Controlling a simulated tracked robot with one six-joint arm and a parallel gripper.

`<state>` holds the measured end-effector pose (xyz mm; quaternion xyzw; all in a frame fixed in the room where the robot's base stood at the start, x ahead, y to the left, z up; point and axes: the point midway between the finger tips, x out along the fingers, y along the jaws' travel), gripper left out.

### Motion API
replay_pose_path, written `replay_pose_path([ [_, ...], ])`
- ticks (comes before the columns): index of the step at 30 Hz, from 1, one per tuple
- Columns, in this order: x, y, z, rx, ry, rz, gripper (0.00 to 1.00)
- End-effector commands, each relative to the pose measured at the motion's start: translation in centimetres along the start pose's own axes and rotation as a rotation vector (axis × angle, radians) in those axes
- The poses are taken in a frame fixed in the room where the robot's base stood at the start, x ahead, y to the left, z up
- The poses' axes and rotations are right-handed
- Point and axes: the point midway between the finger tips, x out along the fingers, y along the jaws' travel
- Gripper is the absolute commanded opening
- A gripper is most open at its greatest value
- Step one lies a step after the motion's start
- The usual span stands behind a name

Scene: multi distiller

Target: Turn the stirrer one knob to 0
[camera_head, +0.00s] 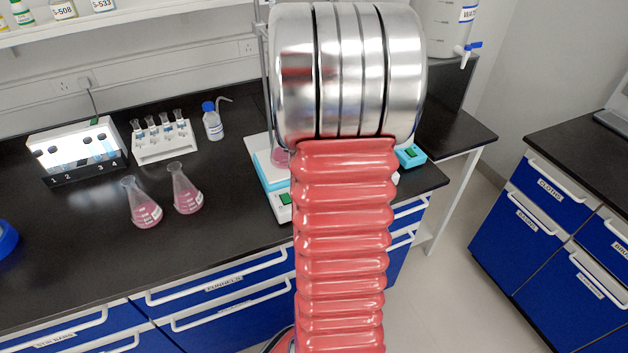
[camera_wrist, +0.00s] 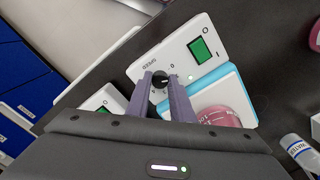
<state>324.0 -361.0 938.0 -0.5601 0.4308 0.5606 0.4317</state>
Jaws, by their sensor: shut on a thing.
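The stirrer knob (camera_wrist: 160,80) is a small black dial with a white mark on the white front panel of a stirrer (camera_wrist: 172,52). The knob's exact setting is too small to read. A flask of pink liquid (camera_wrist: 222,104) stands on the stirrer's blue and white top. In the head view my red arm and metal joint hide most of the stirrers and my gripper.
A second white device (camera_wrist: 104,100) lies left of my gripper in the wrist view. A wash bottle (camera_wrist: 296,148) is at the lower right. In the head view two pink flasks (camera_head: 146,209) (camera_head: 186,195), a tube rack (camera_head: 162,143) and a lit box (camera_head: 80,152) stand on the black bench.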

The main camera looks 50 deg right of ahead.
Motion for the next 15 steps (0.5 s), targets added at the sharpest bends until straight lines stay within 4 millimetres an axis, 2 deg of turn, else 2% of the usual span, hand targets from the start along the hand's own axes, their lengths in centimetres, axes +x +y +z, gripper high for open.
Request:
replay_pose_path([
  [15,0.18,0.34,0.09,-0.486,-0.007,0.005,0.00],
])
